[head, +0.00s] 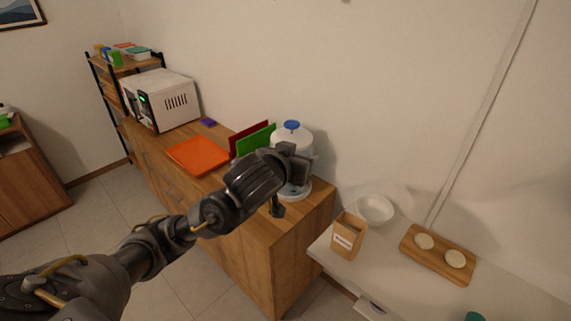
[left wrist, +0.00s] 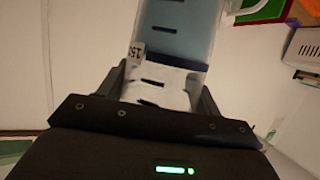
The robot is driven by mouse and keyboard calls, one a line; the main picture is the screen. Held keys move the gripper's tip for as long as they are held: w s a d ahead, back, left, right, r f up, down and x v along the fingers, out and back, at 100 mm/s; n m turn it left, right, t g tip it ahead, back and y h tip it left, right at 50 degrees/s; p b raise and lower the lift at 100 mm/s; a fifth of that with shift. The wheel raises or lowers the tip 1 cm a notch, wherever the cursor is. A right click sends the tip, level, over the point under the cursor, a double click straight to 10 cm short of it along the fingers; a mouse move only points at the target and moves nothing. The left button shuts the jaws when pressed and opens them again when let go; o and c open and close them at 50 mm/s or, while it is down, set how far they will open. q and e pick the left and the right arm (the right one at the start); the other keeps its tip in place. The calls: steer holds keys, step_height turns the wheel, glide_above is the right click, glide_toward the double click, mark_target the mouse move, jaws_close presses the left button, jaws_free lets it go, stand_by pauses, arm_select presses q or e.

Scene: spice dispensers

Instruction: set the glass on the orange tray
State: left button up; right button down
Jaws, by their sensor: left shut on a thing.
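The orange tray (head: 197,155) lies flat and bare on the wooden cabinet, left of my left gripper in the head view. My left gripper (head: 291,187) is in front of a clear dispenser with a blue cap (head: 292,125), at the cabinet's right end. In the left wrist view its fingers (left wrist: 162,88) are closed around a pale, see-through body with dark marks, which I take to be the glass (left wrist: 165,75). In the head view the glass is hidden or too faint to make out. My right gripper is not in view.
A green board (head: 256,138) and a red board (head: 236,140) stand upright between the tray and the dispenser. A white microwave (head: 170,98) stands beyond the tray. A paper bag (head: 347,236), a white bowl (head: 375,209) and a wooden board (head: 420,256) are on the white counter.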

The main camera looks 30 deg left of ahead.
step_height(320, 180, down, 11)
steer(key=b, duration=1)
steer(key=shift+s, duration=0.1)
